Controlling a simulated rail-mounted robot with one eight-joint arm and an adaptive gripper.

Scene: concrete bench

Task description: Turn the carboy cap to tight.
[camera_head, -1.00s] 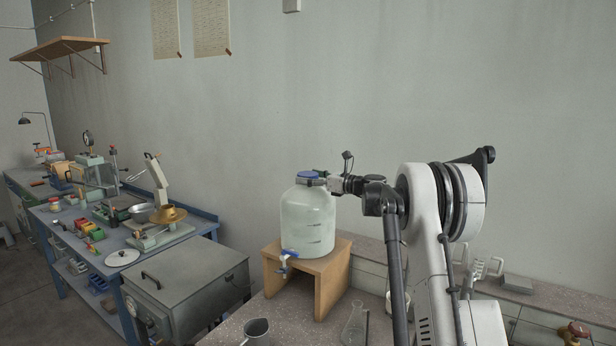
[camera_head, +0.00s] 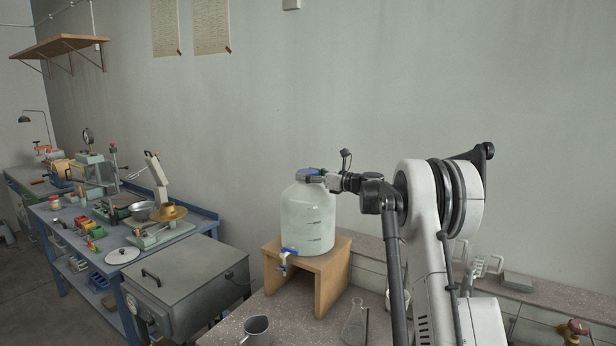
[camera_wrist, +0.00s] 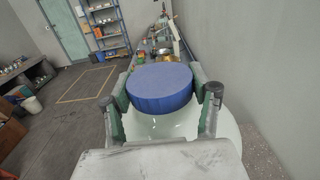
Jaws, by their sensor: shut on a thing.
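The carboy (camera_head: 307,220) is a whitish translucent jug with a spigot (camera_head: 285,262) low on its front. It stands upright on a wooden stand (camera_head: 330,265). Its blue cap (camera_head: 307,173) sits on top; in the wrist view the ribbed cap (camera_wrist: 160,86) fills the middle. My gripper (camera_wrist: 160,100) reaches in from the right in the head view, level with the cap. In the wrist view its two fingers stand one on each side of the cap, shut on it. Part of the cap is hidden behind a finger in the head view.
A metal mug (camera_head: 257,330) and a glass flask (camera_head: 355,322) stand on the bench in front of the stand. A wall is close behind the carboy. A grey metal box (camera_head: 185,285) and a blue workbench with equipment are at the left.

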